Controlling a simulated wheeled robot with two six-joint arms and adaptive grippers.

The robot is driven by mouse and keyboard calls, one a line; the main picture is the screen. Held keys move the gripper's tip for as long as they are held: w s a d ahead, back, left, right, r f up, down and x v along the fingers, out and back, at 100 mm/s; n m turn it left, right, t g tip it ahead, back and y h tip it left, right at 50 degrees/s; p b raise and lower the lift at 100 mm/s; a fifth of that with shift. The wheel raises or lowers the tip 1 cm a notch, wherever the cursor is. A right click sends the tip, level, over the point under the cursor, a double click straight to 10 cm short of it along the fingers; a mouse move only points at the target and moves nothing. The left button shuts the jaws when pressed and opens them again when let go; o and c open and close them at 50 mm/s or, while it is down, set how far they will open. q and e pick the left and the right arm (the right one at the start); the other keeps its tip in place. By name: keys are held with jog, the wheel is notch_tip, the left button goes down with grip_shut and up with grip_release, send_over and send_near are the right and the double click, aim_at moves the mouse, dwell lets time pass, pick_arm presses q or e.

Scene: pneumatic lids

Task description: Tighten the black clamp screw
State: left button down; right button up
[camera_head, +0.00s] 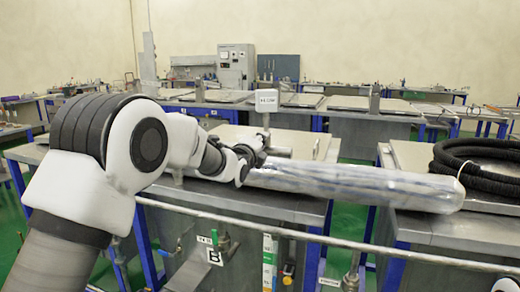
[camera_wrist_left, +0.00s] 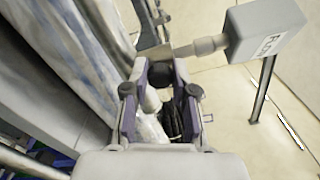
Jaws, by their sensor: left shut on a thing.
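My left gripper (camera_head: 243,163) is at the near end of the long clear tube, in front of the small sign post. In the left wrist view, the gripper's fingertips (camera_wrist_left: 161,72) are shut with a dark rounded piece between them, which looks like the black clamp screw (camera_wrist_left: 160,74). The fingers hide much of the screw, and I cannot make it out apart from the gripper in the head view. My right gripper is not in view.
The clear tube (camera_head: 350,185) lies across the metal bench to the right; its side fills the left of the wrist view. A white label box (camera_head: 266,100) stands close behind the gripper. A coiled black hose (camera_head: 480,165) lies at right. A metal rail (camera_head: 300,236) crosses in front.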

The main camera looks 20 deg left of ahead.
pick_arm(q)
jog(key=shift+f+m+b, duration=0.1)
jog(key=shift+m+b, duration=0.3)
jog(key=shift+m, duration=0.5)
jog(key=c, duration=0.9)
grip_release()
jog(key=shift+c, duration=0.2)
jog(key=s, duration=1.2)
jog(key=shift+a, duration=0.15)
